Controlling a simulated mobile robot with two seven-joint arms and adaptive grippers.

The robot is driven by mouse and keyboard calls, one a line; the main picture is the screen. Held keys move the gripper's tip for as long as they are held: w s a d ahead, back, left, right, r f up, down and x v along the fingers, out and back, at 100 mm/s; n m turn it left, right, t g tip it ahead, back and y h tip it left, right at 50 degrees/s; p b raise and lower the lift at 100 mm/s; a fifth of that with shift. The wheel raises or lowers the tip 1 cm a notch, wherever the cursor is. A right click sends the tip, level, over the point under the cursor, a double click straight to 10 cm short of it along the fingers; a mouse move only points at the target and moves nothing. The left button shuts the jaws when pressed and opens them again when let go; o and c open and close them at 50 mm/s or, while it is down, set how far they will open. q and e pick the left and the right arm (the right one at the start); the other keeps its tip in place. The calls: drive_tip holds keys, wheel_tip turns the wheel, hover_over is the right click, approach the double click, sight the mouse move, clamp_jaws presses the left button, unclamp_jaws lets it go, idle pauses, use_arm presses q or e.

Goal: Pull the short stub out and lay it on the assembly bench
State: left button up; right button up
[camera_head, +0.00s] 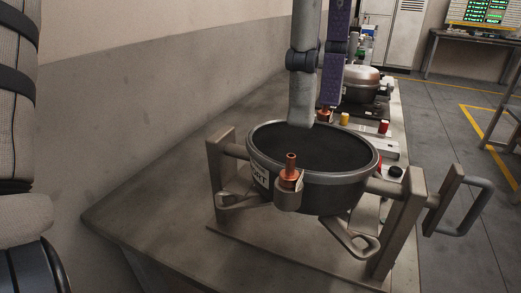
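A copper stub (290,168) stands upright in a small bracket on the front of an open, dark round housing (325,200). A white label (260,176) on the housing ends in "RT"; its start is hidden. A second copper piece (325,115) shows farther back, partly hidden, so I cannot tell its length. The grey bench (130,207) carries the housing. My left arm runs down the left edge, far from the stub. A dark part of it (35,268) shows at the bottom left, but no fingertips can be made out. My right gripper is not visible.
The housing sits in a metal cradle with a post on each side and a handle (470,205) at the right. A domed compressor (362,85) stands behind. The bench's left front is bare.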

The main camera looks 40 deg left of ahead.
sight(291, 156)
use_arm(q)
drive_tip(key=shift+s+a+r, duration=0.2)
drive_tip(key=shift+a+r, duration=0.35)
drive_tip(key=shift+a, duration=0.2)
drive_tip(key=shift+d, duration=0.15)
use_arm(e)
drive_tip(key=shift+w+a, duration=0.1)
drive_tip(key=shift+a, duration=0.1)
use_arm(q)
drive_tip(key=shift+f, duration=0.1)
drive_tip(key=shift+f, duration=0.35)
drive_tip(key=f+b, duration=0.1)
drive_tip(key=f, duration=0.3)
drive_tip(key=shift+w+f, duration=0.15)
drive_tip(key=shift+w, duration=0.05)
drive_tip(key=shift+s+f, duration=0.25)
drive_tip(key=shift+f, duration=1.7)
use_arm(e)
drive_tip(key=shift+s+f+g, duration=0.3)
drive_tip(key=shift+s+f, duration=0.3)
